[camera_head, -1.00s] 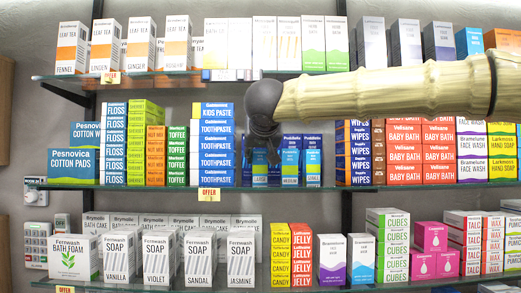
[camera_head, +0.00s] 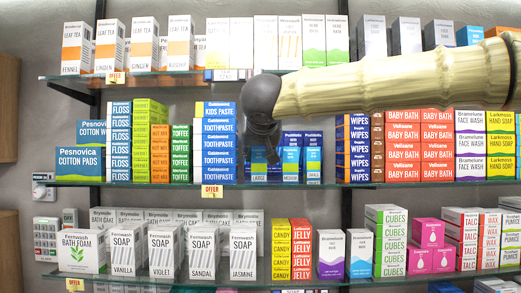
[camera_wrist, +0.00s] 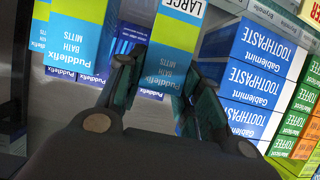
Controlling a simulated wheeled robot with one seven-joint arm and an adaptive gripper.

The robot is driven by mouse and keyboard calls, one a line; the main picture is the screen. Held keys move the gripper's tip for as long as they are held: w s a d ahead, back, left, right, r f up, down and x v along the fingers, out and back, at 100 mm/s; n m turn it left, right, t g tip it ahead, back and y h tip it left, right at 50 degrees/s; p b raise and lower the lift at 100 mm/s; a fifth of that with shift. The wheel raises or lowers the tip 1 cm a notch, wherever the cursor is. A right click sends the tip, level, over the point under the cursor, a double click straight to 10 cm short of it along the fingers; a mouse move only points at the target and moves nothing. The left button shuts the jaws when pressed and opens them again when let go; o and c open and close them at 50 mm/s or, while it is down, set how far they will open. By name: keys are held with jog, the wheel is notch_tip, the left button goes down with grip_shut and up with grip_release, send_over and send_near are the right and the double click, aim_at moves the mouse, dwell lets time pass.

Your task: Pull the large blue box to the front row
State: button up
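The large blue box (camera_wrist: 166,68) has a blue and green face marked LARGE, Puddlefix Bath Mitts. In the wrist view it appears upside down. It also shows in the head view (camera_head: 259,167), standing on the middle shelf, partly behind my gripper. My gripper (camera_wrist: 158,85) has one finger on each side of this box near its upper part. I cannot tell whether both fingers press on it. In the head view my gripper (camera_head: 258,150) hangs down from the arm over the box. Smaller mitts boxes (camera_head: 291,165) stand to its right.
A stack of toothpaste boxes (camera_head: 214,150) stands close on the left of the box, at right in the wrist view. Wipes boxes (camera_head: 357,150) stand farther right. An offer tag (camera_head: 212,191) hangs on the glass shelf edge (camera_head: 300,186). More boxes fill the shelves above and below.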

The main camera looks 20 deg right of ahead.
jog(key=o, duration=0.4)
jog(key=shift+s+r, duration=0.1)
jog(key=v, duration=1.1)
jog(key=shift+s+a+r, duration=0.1)
jog(key=shift+s+r, duration=0.05)
jog(key=shift+s, duration=0.15)
jog(key=shift+a, duration=0.1)
